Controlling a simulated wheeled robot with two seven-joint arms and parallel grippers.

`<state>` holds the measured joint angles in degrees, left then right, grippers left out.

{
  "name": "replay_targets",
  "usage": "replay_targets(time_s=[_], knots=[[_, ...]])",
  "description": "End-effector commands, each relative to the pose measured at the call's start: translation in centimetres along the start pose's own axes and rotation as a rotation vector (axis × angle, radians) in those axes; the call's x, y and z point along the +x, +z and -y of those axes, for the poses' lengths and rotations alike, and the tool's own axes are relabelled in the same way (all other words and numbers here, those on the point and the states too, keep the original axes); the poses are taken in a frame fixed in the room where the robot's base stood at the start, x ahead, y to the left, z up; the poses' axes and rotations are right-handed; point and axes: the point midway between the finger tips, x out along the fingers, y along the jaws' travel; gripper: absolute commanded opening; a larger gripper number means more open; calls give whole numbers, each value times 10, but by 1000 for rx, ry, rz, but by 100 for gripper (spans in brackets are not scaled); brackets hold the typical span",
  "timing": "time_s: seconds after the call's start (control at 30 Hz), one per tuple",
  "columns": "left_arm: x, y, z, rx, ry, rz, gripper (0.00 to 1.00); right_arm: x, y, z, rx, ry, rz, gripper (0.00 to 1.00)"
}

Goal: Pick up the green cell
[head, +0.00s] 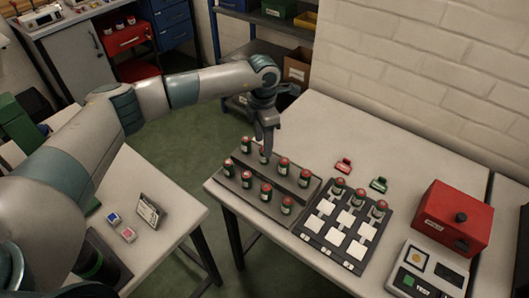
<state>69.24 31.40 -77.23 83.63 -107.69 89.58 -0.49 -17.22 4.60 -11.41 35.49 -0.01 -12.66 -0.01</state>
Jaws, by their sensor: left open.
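Several green cells with red tops stand upright in a dark two-row rack (234,191) on the table. They look alike, so I cannot tell one as the task's cell. One back-row green cell (264,157) is directly below my left gripper (266,143), which points down over it. The gripper is open; its fingers partly hide that cell's top, and I cannot tell whether they touch it. A front-row green cell (287,205) is at the rack's right end. My right gripper is not in view.
A dark tray (306,234) with white squares and several cells stands right of the rack. A red clip (343,165), a green clip (379,184), a red box (453,219) and a white device (427,272) are farther right. The table behind the rack is clear.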

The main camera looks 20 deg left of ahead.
Motion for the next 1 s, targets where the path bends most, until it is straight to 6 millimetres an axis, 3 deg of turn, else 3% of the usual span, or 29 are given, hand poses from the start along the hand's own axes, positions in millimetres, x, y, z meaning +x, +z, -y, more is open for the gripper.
replay_targets(time_s=[0.47,0.73,1.0], knots=[[5,0,2,0,-1,-2,48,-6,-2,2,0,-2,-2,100],[29,0,9,-1,-3,-3,48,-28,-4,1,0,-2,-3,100],[53,0,7,-1,-1,0,48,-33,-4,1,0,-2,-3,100]])
